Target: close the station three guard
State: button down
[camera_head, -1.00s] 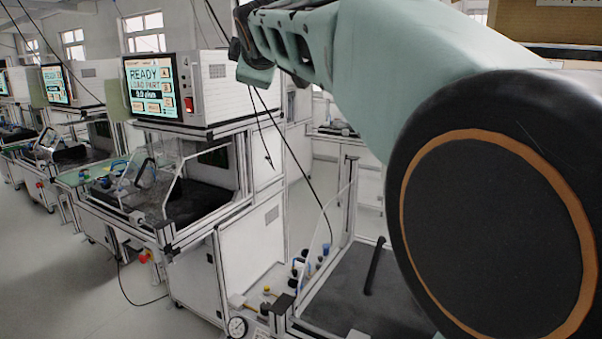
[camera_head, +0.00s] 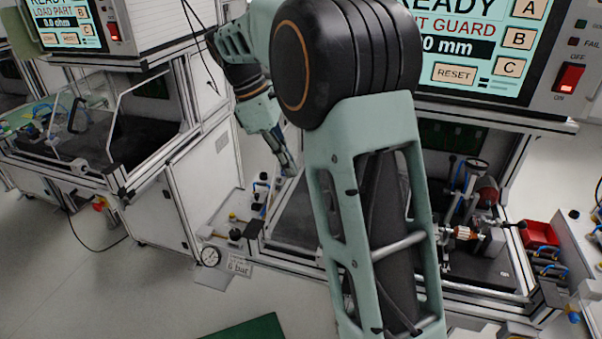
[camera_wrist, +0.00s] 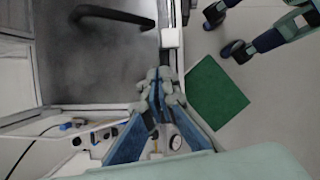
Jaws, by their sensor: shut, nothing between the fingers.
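The near station's screen (camera_head: 470,45) reads READY with a partly hidden line ending in "GUARD". In the wrist view its guard shows as a flat, greyish see-through panel (camera_wrist: 90,75) in a metal frame, with a black bar handle (camera_wrist: 112,14) at the top. In the head view part of the dark flat area (camera_head: 298,215) shows left of my arm, which hides the rest and the handle. My gripper (camera_head: 288,168) points down at that station's left edge. In the wrist view my gripper (camera_wrist: 157,88) is shut and empty, beside the frame corner and apart from the handle.
A pressure gauge (camera_head: 208,256) and small valves stand at the station's left front. A fixture (camera_head: 465,225) and a red bin (camera_head: 540,233) are at the right. Another station with a clear guard (camera_head: 75,135) stands left. A green mat (camera_head: 250,328) lies on the floor.

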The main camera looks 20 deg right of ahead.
jog(key=s+d+f, duration=0.2)
jog(key=d+f, duration=0.4)
jog(key=f, duration=0.2)
jog(key=shift+s+d+p, duration=0.3)
jog(key=shift+s, duration=0.05)
jog(key=shift+s+d, duration=0.3)
jog(key=shift+d, duration=0.2)
jog(key=s+d+p, duration=0.1)
jog(key=s+d, duration=0.8)
jog(key=d, duration=0.5)
jog(key=s+d+p, duration=0.2)
jog(key=s+d, duration=0.7)
jog(key=d, duration=0.5)
jog(key=shift+s, duration=0.4)
